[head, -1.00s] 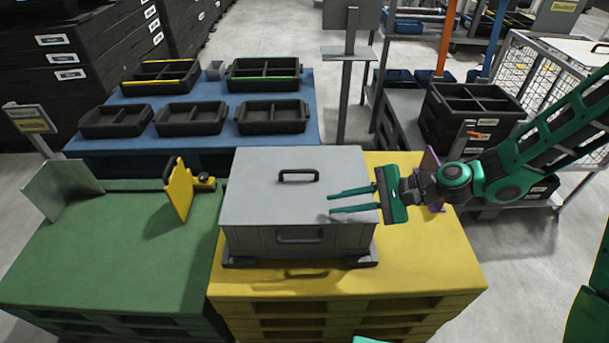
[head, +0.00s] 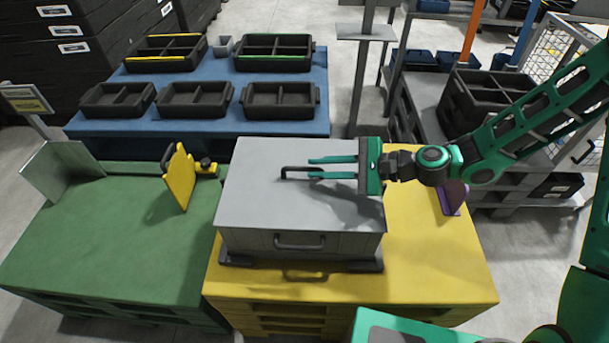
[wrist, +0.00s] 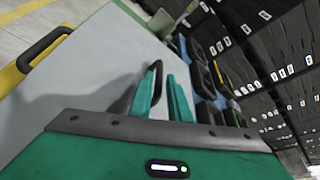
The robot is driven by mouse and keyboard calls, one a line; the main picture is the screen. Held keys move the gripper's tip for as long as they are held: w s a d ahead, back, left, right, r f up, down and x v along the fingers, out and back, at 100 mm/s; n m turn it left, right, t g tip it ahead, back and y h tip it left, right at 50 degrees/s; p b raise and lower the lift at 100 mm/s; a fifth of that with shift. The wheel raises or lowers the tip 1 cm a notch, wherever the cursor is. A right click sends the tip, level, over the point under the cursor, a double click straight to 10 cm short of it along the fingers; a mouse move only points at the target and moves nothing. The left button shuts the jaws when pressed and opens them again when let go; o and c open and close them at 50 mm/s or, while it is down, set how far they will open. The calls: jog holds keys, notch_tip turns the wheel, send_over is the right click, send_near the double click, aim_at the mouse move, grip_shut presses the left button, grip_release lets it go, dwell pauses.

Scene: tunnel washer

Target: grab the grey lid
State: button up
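The grey lid (head: 262,200) is the flat top of a grey box (head: 345,243), with a black handle (head: 287,170) standing up near its middle. In the wrist view the lid (wrist: 95,75) fills the left part and the handle (wrist: 159,70) shows at the fingertips. My gripper (head: 309,168) reaches in from the right, above the lid, its two green fingers pointing left. The fingers are apart, one on each side of the handle's right end as far as I see. Whether they touch it is unclear. They also show in the wrist view (wrist: 161,80).
The box stands on a yellow pallet (head: 450,265) beside a green pallet (head: 105,235) holding a yellow upright piece (head: 180,178). A blue table (head: 220,130) with several black trays is behind. A purple piece (head: 453,197) stands right of the box.

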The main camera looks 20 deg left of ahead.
aim_at(306, 169)
jog(key=shift+f+x, duration=0.2)
jog(key=shift+x, duration=2.85)
jog(key=shift+d, duration=0.1)
grip_shut()
